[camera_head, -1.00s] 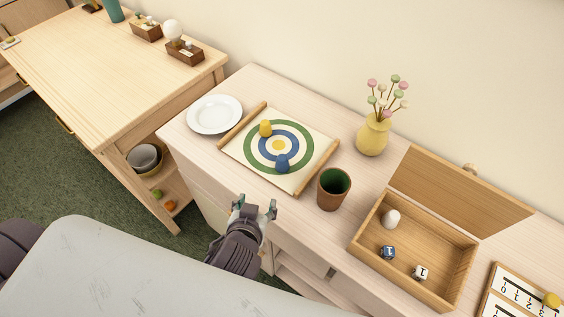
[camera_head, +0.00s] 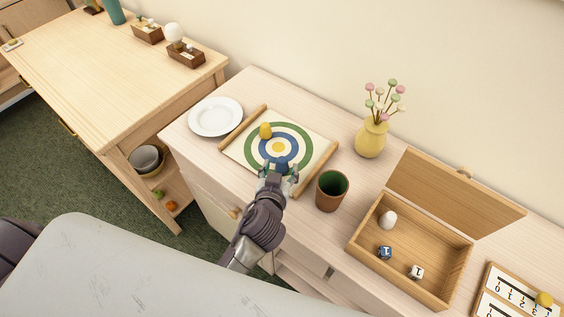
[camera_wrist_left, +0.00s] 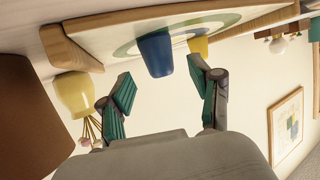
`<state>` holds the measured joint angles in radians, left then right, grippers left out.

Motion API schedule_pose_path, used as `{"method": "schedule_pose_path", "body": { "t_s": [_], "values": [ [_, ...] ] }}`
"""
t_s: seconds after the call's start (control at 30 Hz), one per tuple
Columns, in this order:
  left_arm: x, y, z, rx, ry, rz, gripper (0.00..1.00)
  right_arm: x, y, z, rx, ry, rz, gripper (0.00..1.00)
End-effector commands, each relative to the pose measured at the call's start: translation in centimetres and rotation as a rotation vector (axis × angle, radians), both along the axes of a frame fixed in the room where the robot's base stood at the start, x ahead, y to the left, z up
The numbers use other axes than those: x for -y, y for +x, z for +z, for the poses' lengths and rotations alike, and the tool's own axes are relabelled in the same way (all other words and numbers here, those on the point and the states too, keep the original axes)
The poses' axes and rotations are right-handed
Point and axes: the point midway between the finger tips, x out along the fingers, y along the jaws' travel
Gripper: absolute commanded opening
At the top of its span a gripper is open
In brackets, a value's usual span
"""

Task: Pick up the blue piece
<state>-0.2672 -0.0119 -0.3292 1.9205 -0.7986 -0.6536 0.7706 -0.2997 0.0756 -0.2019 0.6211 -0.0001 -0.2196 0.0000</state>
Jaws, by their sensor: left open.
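The blue piece (camera_head: 282,164) stands on the target board (camera_head: 237,152), on its ring near the front edge. It also shows in the left wrist view (camera_wrist_left: 155,54), where the picture is upside down. My left gripper (camera_head: 279,171) is open, with its fingertips close in front of the blue piece and partly hiding it in the head view. In the left wrist view, the open fingers (camera_wrist_left: 163,82) are on either side of the line to the piece, with nothing between them. A yellow piece (camera_head: 265,131) stands farther back on the board. My right gripper is not in view.
A brown cup (camera_head: 332,191) stands just right of the board. A white plate (camera_head: 215,117) is to its left. A yellow vase (camera_head: 371,138) and an open wooden box (camera_head: 438,281) with dice are on the right.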

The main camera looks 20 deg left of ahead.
Motion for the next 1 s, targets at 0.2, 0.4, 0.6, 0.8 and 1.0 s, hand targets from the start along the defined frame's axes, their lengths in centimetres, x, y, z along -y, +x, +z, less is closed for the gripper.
{"method": "schedule_pose_path", "body": {
  "t_s": [0.2, 0.4, 0.6, 0.8, 1.0],
  "values": [
    [-0.5, 2.9, -1.0, 0.000, 0.004, -0.001, 0.63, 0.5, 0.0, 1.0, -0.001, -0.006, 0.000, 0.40],
    [-0.5, 3.4, -1.4, 0.000, 0.001, 0.000, 0.63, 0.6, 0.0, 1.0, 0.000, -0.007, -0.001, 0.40],
    [-0.5, 3.3, -1.4, 0.000, 0.001, 0.000, 0.48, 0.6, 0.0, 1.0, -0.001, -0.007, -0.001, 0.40],
    [-0.5, 3.3, -1.4, 0.000, 0.001, 0.000, 0.15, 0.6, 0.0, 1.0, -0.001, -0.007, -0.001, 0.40],
    [-0.5, 3.3, -1.4, 0.000, 0.001, 0.000, 0.13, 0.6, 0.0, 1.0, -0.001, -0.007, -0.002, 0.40]
  ]
}}
